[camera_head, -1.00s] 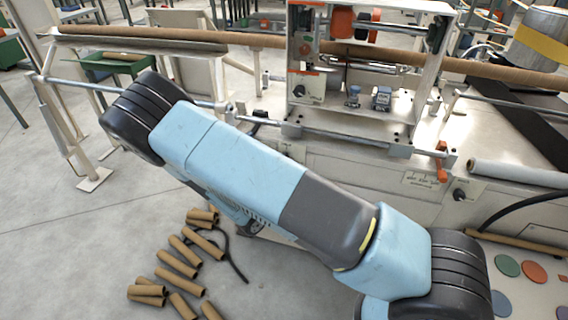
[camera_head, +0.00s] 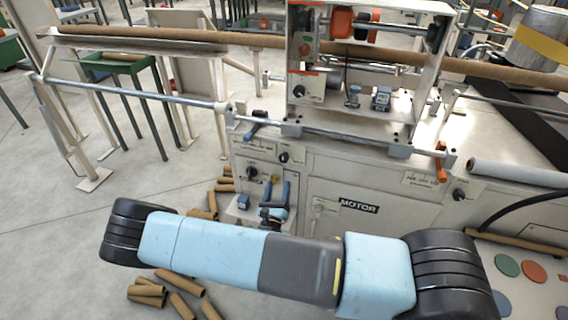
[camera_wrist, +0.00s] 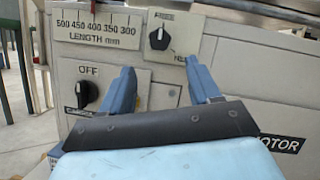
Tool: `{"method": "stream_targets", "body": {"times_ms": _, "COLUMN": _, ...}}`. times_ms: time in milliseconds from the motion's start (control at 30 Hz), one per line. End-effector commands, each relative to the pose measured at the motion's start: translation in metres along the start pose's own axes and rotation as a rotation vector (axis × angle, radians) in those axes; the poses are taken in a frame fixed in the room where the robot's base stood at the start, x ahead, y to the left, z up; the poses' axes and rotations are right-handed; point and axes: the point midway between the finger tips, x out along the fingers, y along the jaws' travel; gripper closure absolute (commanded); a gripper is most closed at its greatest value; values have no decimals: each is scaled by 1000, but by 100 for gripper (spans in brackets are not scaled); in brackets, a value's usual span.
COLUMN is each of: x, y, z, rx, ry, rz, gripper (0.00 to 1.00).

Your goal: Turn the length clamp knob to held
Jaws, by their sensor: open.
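The length clamp knob (camera_wrist: 159,39) is a black knob on a pale plate marked FREE above, with a second, partly readable label at lower right. Its white mark appears to point up toward FREE. It also shows on the machine's front in the head view (camera_head: 284,157). My gripper (camera_wrist: 158,64) is open, its two blue fingers apart and empty. In the wrist picture the knob appears between and just above the fingertips, apart from them. In the head view my gripper (camera_head: 277,182) is below the knob, in front of the panel.
A second black knob (camera_wrist: 84,94) marked OFF sits at lower left, near the left finger. A length scale (camera_wrist: 98,30) lies above it. A bar with a blue handle (camera_head: 257,124) juts above the panel. Cardboard tubes (camera_head: 175,284) lie on the floor.

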Motion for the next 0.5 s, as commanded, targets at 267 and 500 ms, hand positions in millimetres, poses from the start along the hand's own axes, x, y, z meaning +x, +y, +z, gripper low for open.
{"method": "stream_targets", "body": {"times_ms": 267, "x": 51, "y": 0, "z": 0, "rx": 1, "ry": 0, "rz": -2, "gripper": 38}}
{"method": "stream_targets", "body": {"times_ms": 500, "x": 87, "y": 0, "z": 0, "rx": 2, "ry": 0, "rz": -2, "gripper": 38}}
